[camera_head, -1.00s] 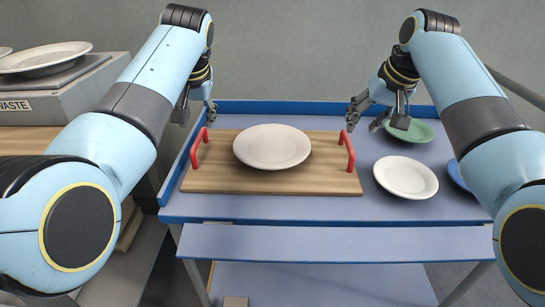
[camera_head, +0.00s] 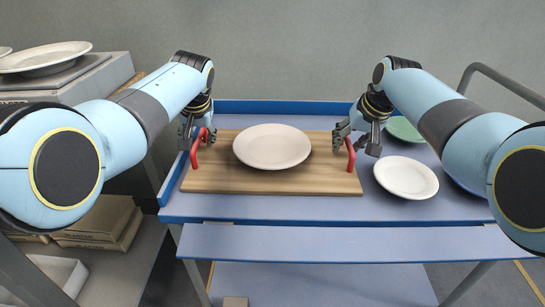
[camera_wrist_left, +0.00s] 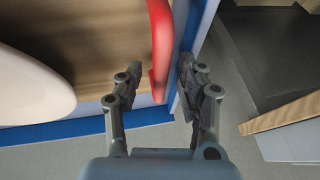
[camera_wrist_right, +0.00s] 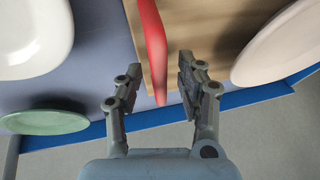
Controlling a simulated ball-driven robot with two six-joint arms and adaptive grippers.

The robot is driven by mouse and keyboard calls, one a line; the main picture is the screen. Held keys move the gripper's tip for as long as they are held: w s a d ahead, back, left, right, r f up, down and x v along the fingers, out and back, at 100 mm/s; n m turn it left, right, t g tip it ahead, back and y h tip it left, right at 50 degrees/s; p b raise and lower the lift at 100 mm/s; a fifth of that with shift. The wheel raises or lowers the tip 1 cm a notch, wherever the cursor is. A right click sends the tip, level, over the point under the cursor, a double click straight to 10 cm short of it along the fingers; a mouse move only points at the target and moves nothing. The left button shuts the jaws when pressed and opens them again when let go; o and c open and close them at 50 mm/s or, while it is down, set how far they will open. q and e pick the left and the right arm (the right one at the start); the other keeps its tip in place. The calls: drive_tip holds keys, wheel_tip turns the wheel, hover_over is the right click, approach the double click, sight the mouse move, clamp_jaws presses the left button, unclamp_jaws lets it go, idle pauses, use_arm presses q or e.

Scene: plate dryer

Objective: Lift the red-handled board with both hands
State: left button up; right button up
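The wooden board (camera_head: 230,181) lies flat on the blue table, with a red handle at each short end. A white plate (camera_head: 272,147) rests on it. My left gripper (camera_head: 199,137) is at the left red handle (camera_head: 195,156); in the left wrist view its fingers (camera_wrist_left: 158,85) are open on either side of the handle (camera_wrist_left: 161,40). My right gripper (camera_head: 350,140) is at the right red handle (camera_head: 351,158); in the right wrist view its open fingers (camera_wrist_right: 157,80) straddle that handle (camera_wrist_right: 153,40). I cannot tell whether any finger touches a handle.
A white plate (camera_head: 405,178) and a green plate (camera_head: 404,130) lie on the blue table right of the board. A raised blue rim (camera_head: 290,107) runs along the table's back. A grey unit (camera_head: 90,75) bearing a plate stands at the left.

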use_arm(q)
clamp_jaws()
use_arm(e)
clamp_jaws()
use_arm(q)
drive_tip(key=shift+r, duration=0.1)
use_arm(e)
drive_tip(key=shift+r, duration=0.1)
